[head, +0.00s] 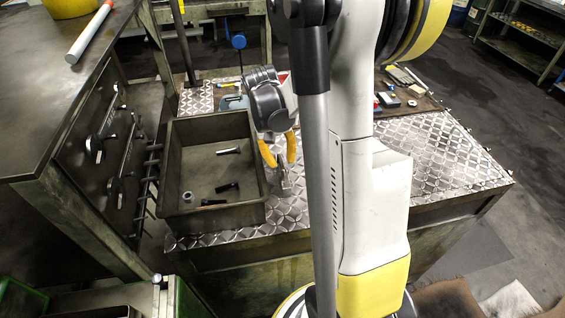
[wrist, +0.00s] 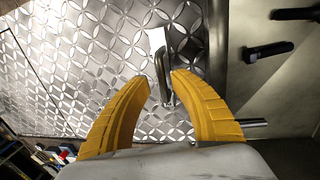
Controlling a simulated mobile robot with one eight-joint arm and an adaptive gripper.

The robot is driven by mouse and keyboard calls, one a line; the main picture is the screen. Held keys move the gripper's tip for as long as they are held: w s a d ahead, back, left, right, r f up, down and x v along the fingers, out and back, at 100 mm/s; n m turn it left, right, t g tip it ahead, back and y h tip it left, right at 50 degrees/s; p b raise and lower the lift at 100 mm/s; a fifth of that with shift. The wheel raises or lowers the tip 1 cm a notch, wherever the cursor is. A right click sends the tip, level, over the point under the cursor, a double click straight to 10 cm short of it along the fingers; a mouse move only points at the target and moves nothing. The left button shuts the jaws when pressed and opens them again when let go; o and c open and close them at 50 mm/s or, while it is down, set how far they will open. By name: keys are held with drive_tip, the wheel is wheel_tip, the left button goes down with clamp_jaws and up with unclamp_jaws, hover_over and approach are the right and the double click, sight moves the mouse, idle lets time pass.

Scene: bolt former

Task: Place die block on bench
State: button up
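My gripper (head: 280,163) points down over the patterned metal bench top (head: 440,150), just right of a grey bin. Its two yellow fingers are apart in the wrist view (wrist: 162,80), with nothing clamped between them. A small shiny metal piece (head: 284,182) is at the fingertips. In the wrist view this piece (wrist: 157,42) has a bright flat face and a darker narrow part reaching between the tips. It may be the die block, but I cannot tell for sure. Whether it touches the fingers is unclear.
The open grey bin (head: 175,128) holds several dark bolts and a nut. A dark table (head: 45,110) with a white-and-red tube (head: 90,32) stands at the left. Small items lie on a brown board (head: 415,103) at the back right. The bench's right part is clear.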

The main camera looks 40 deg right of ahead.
wheel_tip(320, 180, up, 9)
drive_tip(key=w+a+p, duration=0.1)
drive_tip(key=p, duration=0.1)
drive_tip(key=s+a+r+n+t, duration=0.2)
drive_tip(key=a+t, duration=0.1)
drive_tip(key=a, duration=0.4)
drive_tip(key=s+a+r+n+t+y, duration=0.1)
drive_tip(key=s+a+r+n+t, duration=0.1)
drive_tip(key=a, duration=0.5)
drive_tip(key=s+a+r+n+t, duration=0.2)
drive_tip(key=s+a+r+t, duration=0.1)
drive_tip(key=a, duration=0.5)
drive_tip(key=shift+s+r+t+y, duration=0.25)
drive_tip(key=shift+s+t+y, duration=0.05)
drive_tip(key=shift+s, duration=0.2)
